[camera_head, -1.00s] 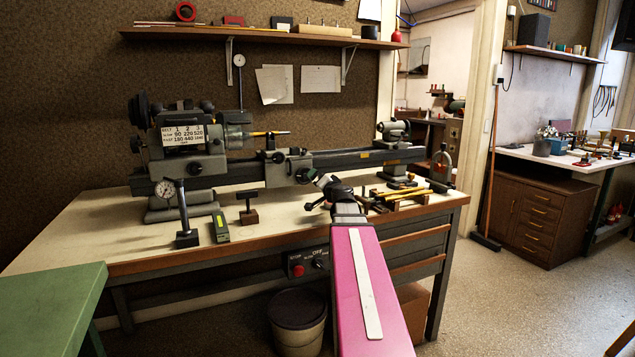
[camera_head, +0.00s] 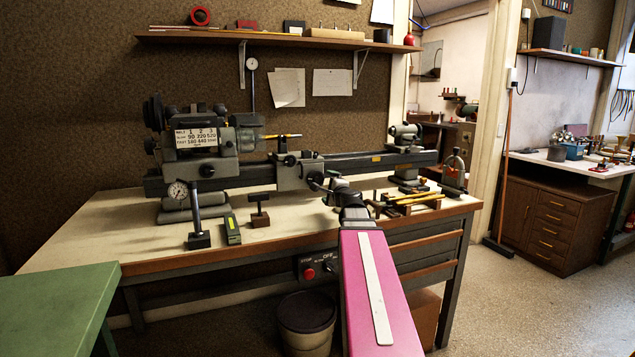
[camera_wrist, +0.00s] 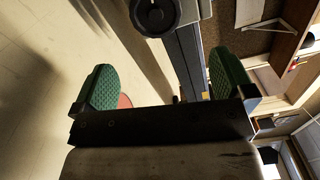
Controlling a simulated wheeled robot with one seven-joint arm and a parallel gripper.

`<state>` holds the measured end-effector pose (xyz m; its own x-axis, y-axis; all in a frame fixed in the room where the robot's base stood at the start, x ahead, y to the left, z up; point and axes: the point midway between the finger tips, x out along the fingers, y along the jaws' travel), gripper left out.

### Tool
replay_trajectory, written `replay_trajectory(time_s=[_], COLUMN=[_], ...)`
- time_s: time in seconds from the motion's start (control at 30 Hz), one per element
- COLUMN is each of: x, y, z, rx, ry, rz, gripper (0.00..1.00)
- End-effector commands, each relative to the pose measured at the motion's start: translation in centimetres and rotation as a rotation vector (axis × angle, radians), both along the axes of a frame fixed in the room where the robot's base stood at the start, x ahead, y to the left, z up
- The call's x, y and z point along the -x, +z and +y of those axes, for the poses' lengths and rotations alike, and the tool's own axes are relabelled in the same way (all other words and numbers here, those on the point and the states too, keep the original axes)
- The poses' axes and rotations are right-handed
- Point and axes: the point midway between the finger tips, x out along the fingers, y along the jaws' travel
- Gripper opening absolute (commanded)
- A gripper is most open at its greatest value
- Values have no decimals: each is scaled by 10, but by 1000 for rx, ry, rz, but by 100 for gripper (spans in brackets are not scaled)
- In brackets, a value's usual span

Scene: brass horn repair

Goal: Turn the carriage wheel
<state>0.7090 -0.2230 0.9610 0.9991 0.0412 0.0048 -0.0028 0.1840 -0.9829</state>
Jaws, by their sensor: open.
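The lathe carriage (camera_head: 289,172) sits on the bed near the middle of the bench. Its wheel, a dark round knob, is on the carriage front (camera_head: 316,178), close to my gripper (camera_head: 335,188). In the wrist view the wheel (camera_wrist: 157,14) shows at the top edge, partly cut off, ahead of the green finger pads. My gripper (camera_wrist: 165,80) is open, its two pads wide apart with nothing between them. The wheel lies beyond the pads and I see no contact. In the head view my arm hides part of the gripper.
Yellow-handled tools on a rack (camera_head: 415,199) lie right of my gripper. A dial gauge stand (camera_head: 196,215), a green-labelled block (camera_head: 232,228) and a small T-shaped stand (camera_head: 260,212) stand front left. The tailstock (camera_head: 405,140) is at the bed's right end. A green table (camera_head: 60,300) is lower left.

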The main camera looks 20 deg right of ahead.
Motion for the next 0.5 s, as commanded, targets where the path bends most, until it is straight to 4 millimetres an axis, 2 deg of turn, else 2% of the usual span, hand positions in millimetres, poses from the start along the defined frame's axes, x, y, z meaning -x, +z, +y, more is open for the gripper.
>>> replay_trajectory(time_s=[0.3, 0.5], x=[3, 4], y=[-1, -1], z=[7, 9], rx=[-634, -900], ry=[-3, -5], rz=[27, 38], gripper=[100, 100])
